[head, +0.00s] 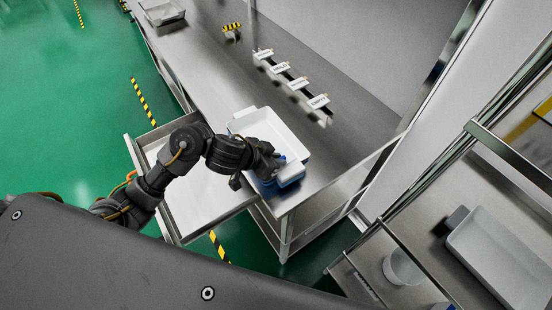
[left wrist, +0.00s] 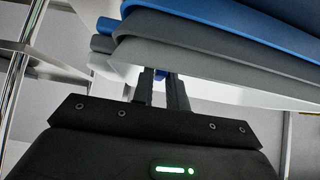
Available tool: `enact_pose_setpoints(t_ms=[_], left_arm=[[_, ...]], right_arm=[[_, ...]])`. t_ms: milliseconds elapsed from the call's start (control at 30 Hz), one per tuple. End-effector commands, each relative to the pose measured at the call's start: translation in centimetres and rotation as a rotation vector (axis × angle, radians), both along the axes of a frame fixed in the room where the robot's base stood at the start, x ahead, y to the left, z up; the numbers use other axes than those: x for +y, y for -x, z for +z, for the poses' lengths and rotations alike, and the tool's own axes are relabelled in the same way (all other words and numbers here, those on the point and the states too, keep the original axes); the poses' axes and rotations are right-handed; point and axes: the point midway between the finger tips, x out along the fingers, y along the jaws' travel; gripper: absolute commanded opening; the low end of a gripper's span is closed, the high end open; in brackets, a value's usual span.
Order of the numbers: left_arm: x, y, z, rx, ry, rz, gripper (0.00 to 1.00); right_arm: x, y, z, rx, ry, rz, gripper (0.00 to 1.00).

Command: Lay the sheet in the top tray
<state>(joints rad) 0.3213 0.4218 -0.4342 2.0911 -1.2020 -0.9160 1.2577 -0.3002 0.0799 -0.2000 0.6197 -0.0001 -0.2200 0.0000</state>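A white tray (head: 285,133) sits on top of a stack at the near corner of the steel table, and its inside looks empty. A blue tray (head: 266,188) shows under it. In the left wrist view the stack is close up, with blue (left wrist: 215,22), grey and white layers. My left gripper (head: 279,160) is at the near end of the white tray, by its rim. Its fingers show in the left wrist view (left wrist: 161,88) with a small blue thing between or behind them; a grip is unclear. I cannot make out a separate sheet. My right gripper is out of view.
A wide steel drawer (head: 205,205) stands open below my left arm. Small labelled signs (head: 298,83) stand in a row along the table's back. Another tray (head: 163,12) lies at the far end. A grey tray (head: 505,260) and a white cup (head: 402,267) are at right.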

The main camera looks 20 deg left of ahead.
Motion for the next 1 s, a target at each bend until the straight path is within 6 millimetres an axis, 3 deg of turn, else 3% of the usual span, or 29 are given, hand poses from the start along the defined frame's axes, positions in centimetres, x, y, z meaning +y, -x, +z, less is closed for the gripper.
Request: enact_pose_setpoints(t_ms=[133, 467, 1000], left_arm=[[0.0, 0.0, 0.0, 0.0, 0.0, 0.0, 0.32], [0.2, 0.1, 0.5, -0.001, 0.0, 0.001, 0.32], [4.7, 5.5, 7.6, -0.002, -0.003, -0.001, 0.32]], right_arm=[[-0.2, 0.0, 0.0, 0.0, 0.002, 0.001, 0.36], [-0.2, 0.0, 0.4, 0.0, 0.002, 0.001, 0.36], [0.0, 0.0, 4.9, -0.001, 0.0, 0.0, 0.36]])
